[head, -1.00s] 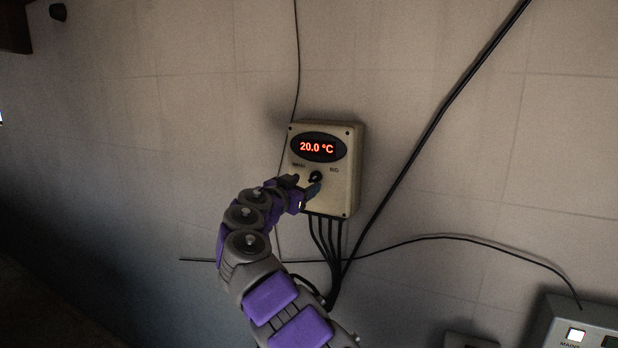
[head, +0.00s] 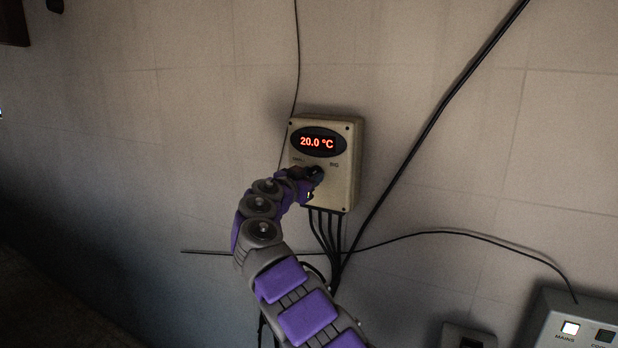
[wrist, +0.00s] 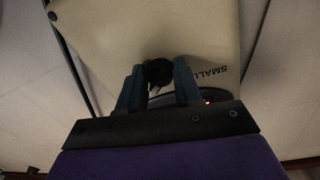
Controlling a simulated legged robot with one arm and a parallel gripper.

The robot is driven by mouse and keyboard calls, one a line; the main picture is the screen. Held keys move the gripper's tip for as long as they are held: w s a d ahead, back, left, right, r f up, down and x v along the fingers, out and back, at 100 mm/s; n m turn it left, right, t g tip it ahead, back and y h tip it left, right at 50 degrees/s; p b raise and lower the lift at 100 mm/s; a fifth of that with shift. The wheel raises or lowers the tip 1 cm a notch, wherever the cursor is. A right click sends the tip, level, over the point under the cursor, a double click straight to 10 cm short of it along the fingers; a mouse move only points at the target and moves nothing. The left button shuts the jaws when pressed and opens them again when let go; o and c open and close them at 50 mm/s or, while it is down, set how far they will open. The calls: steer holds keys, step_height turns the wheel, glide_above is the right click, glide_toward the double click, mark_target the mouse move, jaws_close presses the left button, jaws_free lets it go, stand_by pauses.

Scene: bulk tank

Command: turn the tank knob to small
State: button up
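The tank knob (wrist: 158,72) is small, round and black, on the front of a beige control box (head: 343,185). The box's red display (head: 317,142) reads 20.0 °C, with "BIG" printed at the knob's right. The word "SMALL" (wrist: 208,73) is readable in the wrist view. My gripper (wrist: 159,80) has one dark finger on each side of the knob, with little or no gap. I cannot tell whether the fingers press on it. In the head view my gripper (head: 312,180) covers most of the knob, so its pointer direction is not clear.
Several black cables (head: 328,235) leave the bottom of the box. A thick cable (head: 440,110) runs diagonally up the tiled wall at the right. A second panel (head: 575,325) with a lit MAINS button is at the lower right.

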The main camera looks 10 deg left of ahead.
steer(key=c, duration=0.5)
